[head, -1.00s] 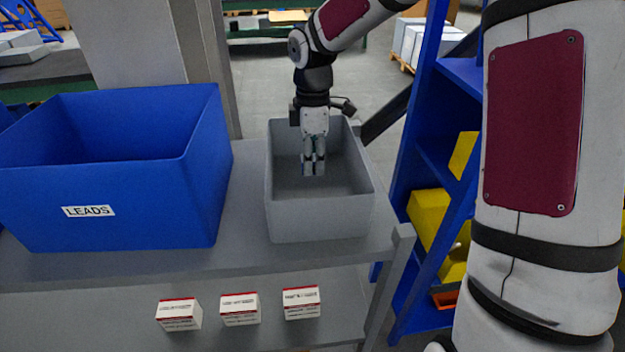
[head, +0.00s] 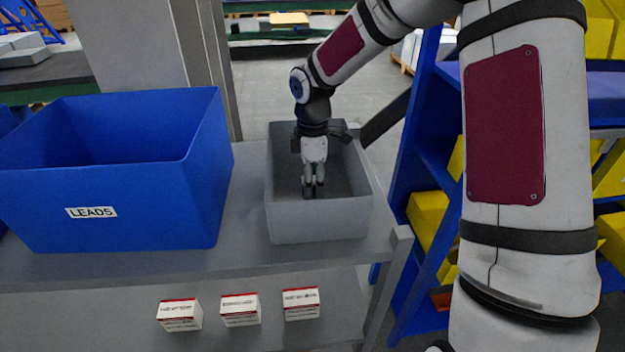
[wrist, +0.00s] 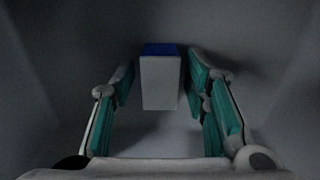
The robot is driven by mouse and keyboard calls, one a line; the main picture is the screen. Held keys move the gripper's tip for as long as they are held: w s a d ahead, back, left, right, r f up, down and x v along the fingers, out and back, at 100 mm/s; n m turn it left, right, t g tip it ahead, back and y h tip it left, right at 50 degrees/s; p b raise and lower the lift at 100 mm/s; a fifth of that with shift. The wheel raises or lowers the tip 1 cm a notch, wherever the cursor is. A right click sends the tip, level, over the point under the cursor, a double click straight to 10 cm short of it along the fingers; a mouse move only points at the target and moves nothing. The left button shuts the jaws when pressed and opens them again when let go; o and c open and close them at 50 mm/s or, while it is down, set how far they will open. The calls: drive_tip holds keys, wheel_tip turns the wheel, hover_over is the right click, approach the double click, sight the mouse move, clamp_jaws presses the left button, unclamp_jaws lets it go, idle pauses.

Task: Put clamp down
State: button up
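My gripper (head: 313,193) points down inside the grey bin (head: 319,222), low between its walls. In the wrist view a pale grey block with a blue end (wrist: 160,82), which I take for the clamp, stands between the two teal-padded fingers of my gripper (wrist: 163,85). A narrow dark gap shows on each side of the block, so the fingers look slightly open around it and not pressed on it. Whether the block rests on the bin floor is hard to see. In the head view the block cannot be made out.
A large blue bin labelled LEADS (head: 110,210) stands left of the grey bin on the grey shelf (head: 250,255). Small white and red boxes (head: 240,311) sit on the lower level. A blue rack with yellow bins (head: 428,215) stands to the right.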

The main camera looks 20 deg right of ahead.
wheel_tip(320, 180, up, 11)
drive_tip(key=b, duration=0.1)
drive_tip(key=s+r+m+t, duration=0.2)
drive_tip(key=s+r+m, duration=0.2)
drive_tip(key=s, duration=0.9)
drive_tip(key=s+r+m+t, duration=0.3)
drive_tip(key=s+r+m, duration=0.2)
drive_tip(key=s+m, duration=0.6)
drive_tip(key=shift+s+t, duration=0.3)
drive_tip(key=shift+s, duration=0.65)
drive_tip(key=shift+c, duration=0.3)
